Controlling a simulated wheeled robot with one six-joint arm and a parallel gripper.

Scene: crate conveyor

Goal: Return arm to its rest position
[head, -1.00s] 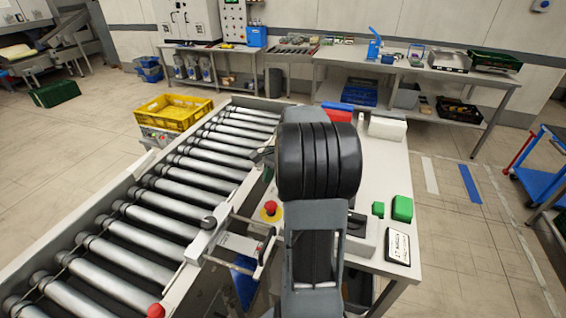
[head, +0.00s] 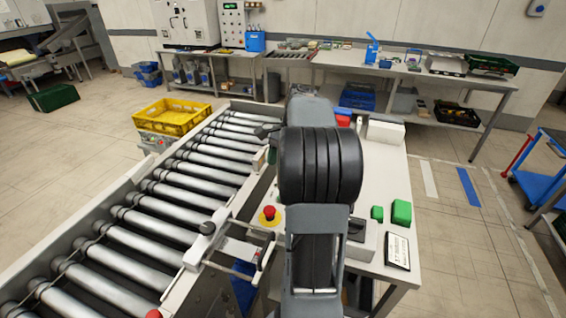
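My arm rises in the middle of the head view, its black ribbed joint in front of the white worktable (head: 387,165). A grey link of mine shows above and behind that joint. A small dark part that looks like my gripper (head: 267,131) juts out to the left of the arm, over the far right edge of the roller conveyor (head: 190,180). Most of it is hidden behind the arm, so its fingers and anything between them cannot be made out.
A yellow crate (head: 171,117) stands beyond the conveyor's left side. A red stop button (head: 268,213) is close left of my arm. Green blocks (head: 401,212) and a framed label (head: 397,251) lie on the worktable to the right.

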